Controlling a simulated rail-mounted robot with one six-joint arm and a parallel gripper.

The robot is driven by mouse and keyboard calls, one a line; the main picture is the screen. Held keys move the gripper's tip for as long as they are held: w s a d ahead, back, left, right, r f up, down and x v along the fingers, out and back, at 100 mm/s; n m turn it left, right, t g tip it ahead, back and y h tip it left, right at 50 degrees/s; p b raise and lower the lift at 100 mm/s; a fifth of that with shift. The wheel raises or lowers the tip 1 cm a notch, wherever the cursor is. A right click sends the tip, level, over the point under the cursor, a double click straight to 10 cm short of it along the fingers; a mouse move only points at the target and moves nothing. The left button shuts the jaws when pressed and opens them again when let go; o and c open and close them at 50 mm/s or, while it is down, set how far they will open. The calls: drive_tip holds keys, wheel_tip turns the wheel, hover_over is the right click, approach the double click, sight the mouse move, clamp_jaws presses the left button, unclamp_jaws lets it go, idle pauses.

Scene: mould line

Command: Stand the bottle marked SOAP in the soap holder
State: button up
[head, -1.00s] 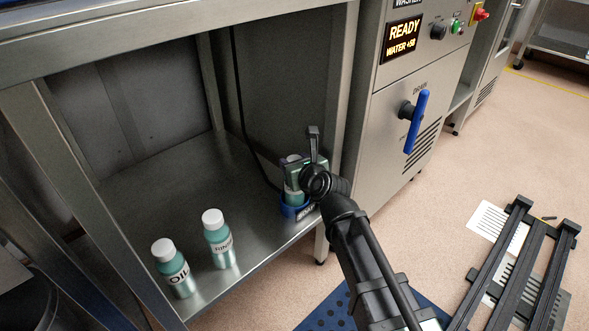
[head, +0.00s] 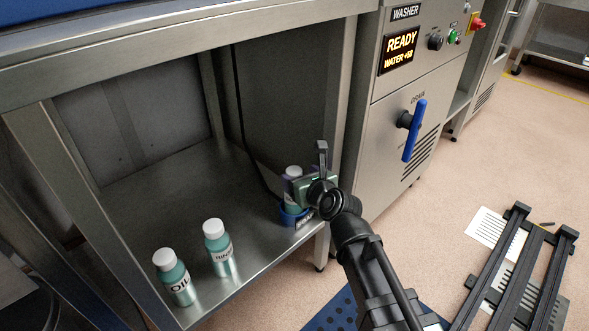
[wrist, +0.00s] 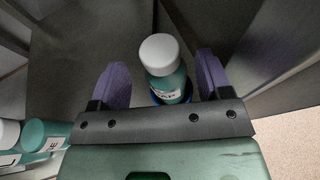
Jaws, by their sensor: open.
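The SOAP bottle, teal with a white cap (head: 293,172), stands upright in the blue soap holder (head: 293,218) at the shelf's front right corner. In the wrist view, the bottle (wrist: 161,57) shows a label ending in "AP", and the blue holder's rim (wrist: 186,95) shows around its base. My gripper (wrist: 160,68) is open, with one purple finger on each side of the bottle and visible gaps between. In the head view, my gripper (head: 292,187) partly hides the bottle's body and its label.
The OIL bottle (head: 177,283) and the RINSE bottle (head: 219,253) stand on the steel shelf (head: 150,215) to the left. A bench leg (head: 322,245) and the washer (head: 385,140) with a blue drain handle (head: 414,130) stand to the right. A tabletop lies above the shelf.

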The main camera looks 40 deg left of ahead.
drive_tip(key=p+v, duration=0.2)
drive_tip(key=v, duration=0.6)
drive_tip(key=w+d+f+n+g+h, duration=0.1)
drive_tip(key=w+d+f+n+h, duration=0.2)
drive_tip(key=d+n, duration=0.35)
drive_tip(key=w+d+f+n+g+h, duration=0.1)
drive_tip(key=w+d+f+n+h, duration=0.15)
drive_tip(key=d, duration=0.75)
drive_tip(key=w+d+f+n+h, duration=0.2)
drive_tip(key=d+f+n, duration=0.2)
drive_tip(key=d+n, duration=0.3)
drive_tip(key=s+d+f+n+g+h, duration=0.1)
drive_tip(key=s+d+n+g+h, duration=0.2)
drive_tip(key=d, duration=0.8)
drive_tip(key=s+d+f+n+g+h, duration=0.2)
drive_tip(key=d+n, duration=0.3)
drive_tip(key=d, duration=0.5)
wheel_tip(320, 180, up, 55)
drive_tip(key=p, duration=5.4)
drive_tip(key=shift+w, duration=0.3)
drive_tip(key=shift+d+f, duration=0.1)
drive_tip(key=shift+d, duration=0.05)
